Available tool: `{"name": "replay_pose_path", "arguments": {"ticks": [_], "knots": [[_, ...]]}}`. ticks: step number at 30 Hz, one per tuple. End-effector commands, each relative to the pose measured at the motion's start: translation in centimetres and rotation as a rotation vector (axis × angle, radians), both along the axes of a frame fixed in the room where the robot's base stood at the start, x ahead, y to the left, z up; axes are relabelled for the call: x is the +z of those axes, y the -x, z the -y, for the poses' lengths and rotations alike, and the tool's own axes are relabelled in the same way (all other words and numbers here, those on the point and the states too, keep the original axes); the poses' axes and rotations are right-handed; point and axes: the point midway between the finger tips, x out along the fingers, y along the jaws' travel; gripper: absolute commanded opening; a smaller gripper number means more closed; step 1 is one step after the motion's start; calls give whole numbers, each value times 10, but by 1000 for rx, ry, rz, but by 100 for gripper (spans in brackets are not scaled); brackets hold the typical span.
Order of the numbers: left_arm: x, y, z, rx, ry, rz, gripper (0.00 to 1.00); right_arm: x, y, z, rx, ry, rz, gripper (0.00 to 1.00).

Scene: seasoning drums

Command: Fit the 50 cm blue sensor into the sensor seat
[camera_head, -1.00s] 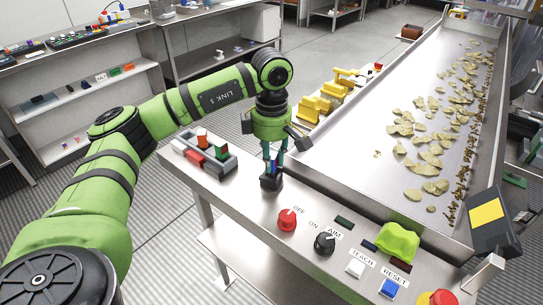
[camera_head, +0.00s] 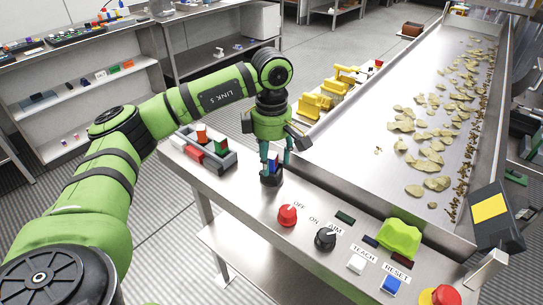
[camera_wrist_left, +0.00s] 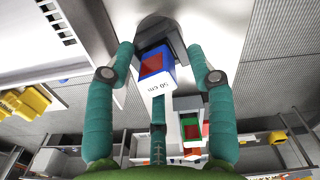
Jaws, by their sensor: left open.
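The blue sensor (camera_wrist_left: 172,66), with a red window and a white face marked "50 cm", stands in the dark sensor seat (camera_wrist_left: 178,43) in the left wrist view. In the head view a little of the blue sensor (camera_head: 272,158) shows above the black seat (camera_head: 271,180) on the steel bench. My left gripper (camera_head: 275,166) is over the seat, with its teal fingers spread on either side of the sensor and apart from it. Whether the sensor is fully down in the seat I cannot tell. My right gripper is not in view.
A grey tray (camera_head: 228,161) with red, white and green sensors stands left of the seat. A red knob (camera_head: 287,215), a black knob (camera_head: 325,238) and buttons lie to the right. The conveyor (camera_head: 350,160) with chips runs behind the bench.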

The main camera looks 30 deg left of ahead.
Motion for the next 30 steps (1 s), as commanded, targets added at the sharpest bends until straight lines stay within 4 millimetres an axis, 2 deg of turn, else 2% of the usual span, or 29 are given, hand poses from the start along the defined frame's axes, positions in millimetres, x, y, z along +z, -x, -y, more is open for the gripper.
{"name": "replay_pose_path", "arguments": {"ticks": [5, 16, 22, 30], "knots": [[19, -1, 1, 0, 2, 5, 55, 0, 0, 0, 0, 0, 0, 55], [100, -1, 0, 0, 0, 7, 55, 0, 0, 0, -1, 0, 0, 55], [116, 0, 0, 0, 1, 2, 55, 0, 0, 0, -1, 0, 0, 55], [120, 0, 0, 0, 1, 1, 55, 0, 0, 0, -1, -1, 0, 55]]}}
